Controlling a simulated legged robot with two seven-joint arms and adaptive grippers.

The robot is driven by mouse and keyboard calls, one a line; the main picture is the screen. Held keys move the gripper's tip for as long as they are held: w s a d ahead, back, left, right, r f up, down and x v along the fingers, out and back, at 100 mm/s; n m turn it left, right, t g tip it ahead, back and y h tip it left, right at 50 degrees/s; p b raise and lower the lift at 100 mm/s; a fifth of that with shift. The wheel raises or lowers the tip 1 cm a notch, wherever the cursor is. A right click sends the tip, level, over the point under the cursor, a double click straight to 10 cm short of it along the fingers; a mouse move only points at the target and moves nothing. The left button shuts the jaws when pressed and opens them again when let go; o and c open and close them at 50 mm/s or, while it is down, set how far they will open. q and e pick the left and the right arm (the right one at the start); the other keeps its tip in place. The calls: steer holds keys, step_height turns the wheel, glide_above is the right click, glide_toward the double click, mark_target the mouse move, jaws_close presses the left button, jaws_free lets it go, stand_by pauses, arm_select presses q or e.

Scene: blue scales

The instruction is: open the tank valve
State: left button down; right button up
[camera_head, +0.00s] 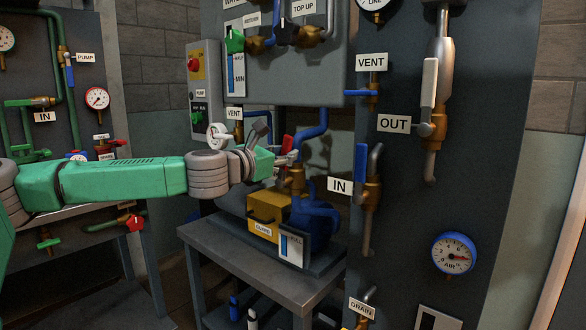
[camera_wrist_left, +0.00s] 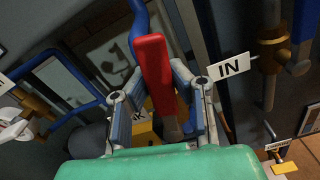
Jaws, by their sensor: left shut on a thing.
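A red valve lever (camera_head: 288,143) sits on a brass valve (camera_head: 297,180) under the blue pipe that comes down from the grey tank (camera_head: 300,85). In the left wrist view the red lever (camera_wrist_left: 154,75) stands nearly upright in the picture, between the two fingers. My left gripper (camera_head: 288,158) reaches in from the left and is shut on this lever. The left wrist view shows its fingers on both sides of the lever (camera_wrist_left: 155,95). The lever's lower end is partly hidden by the gripper. My right gripper is not in view.
A blue IN lever (camera_head: 361,165) and a grey OUT lever (camera_head: 429,83) are on the panel to the right. A white round vent handwheel (camera_head: 217,136) is close above my left wrist. A yellow pump part (camera_head: 268,215) is below, on a grey table (camera_head: 260,262).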

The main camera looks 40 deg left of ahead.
arm_select(q)
steer(key=shift+a+f+n+b, duration=0.15)
steer(key=shift+a+n+b, duration=0.3)
steer(key=shift+n, duration=0.25)
steer(key=shift+a+f+n+b, duration=0.15)
steer(key=shift+a+n+b, duration=0.3)
steer(key=shift+n, duration=0.25)
steer(key=shift+w, duration=0.1)
steer(key=c, duration=1.4)
jaws_free()
steer(key=shift+a, duration=0.1)
steer(key=shift+o, duration=0.2)
steer(key=shift+a+r, duration=0.15)
steer(key=shift+s+r, duration=0.1)
steer(key=shift+s, duration=0.25)
steer(key=s+a, duration=0.1)
steer(key=s, duration=1)
steer(key=shift+s, duration=0.15)
